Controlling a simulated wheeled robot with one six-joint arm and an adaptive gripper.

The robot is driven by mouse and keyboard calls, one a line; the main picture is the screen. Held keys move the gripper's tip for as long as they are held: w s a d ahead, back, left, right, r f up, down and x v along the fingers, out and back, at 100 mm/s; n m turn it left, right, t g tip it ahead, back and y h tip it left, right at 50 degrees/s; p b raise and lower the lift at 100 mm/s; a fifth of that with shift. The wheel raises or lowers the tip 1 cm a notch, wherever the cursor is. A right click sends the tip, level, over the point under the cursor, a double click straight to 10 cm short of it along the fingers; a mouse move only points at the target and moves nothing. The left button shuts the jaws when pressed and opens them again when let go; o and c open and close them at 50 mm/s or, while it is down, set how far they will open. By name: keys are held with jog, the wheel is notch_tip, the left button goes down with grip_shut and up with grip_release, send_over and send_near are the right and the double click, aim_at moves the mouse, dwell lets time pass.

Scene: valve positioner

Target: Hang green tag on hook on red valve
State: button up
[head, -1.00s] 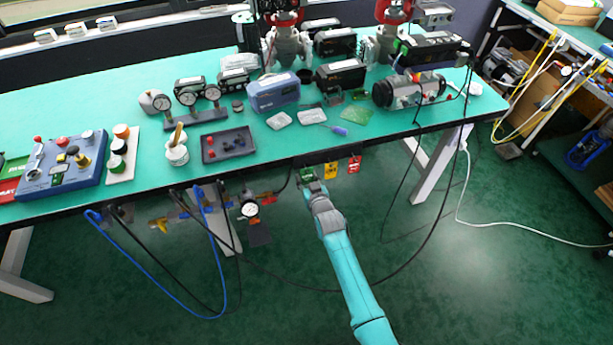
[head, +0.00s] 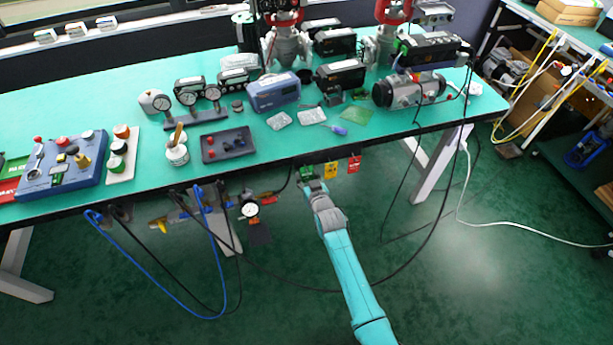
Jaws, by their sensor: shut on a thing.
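My gripper (head: 309,184) is at the front edge of the bench, at the end of my teal arm. It is shut on the green tag (head: 305,171), which shows only as a small green patch at the fingertips. A yellow tag (head: 331,169) and a red tag (head: 354,163) hang from the bench edge just right of the gripper. Two red valves stand at the back of the bench, one left (head: 285,18) and one right (head: 393,12), both cut by the top of the picture. I cannot make out a hook on either.
A blue-grey box (head: 274,92), a grey actuator (head: 408,90) and small bags (head: 311,117) lie between the bench edge and the valves. A gauge (head: 249,209) and hoses (head: 223,270) hang below the edge at left. The floor (head: 480,290) at right is mostly clear.

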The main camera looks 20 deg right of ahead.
jog(key=shift+s, duration=0.1)
jog(key=shift+s+r, duration=0.1)
jog(key=shift+s, duration=2.3)
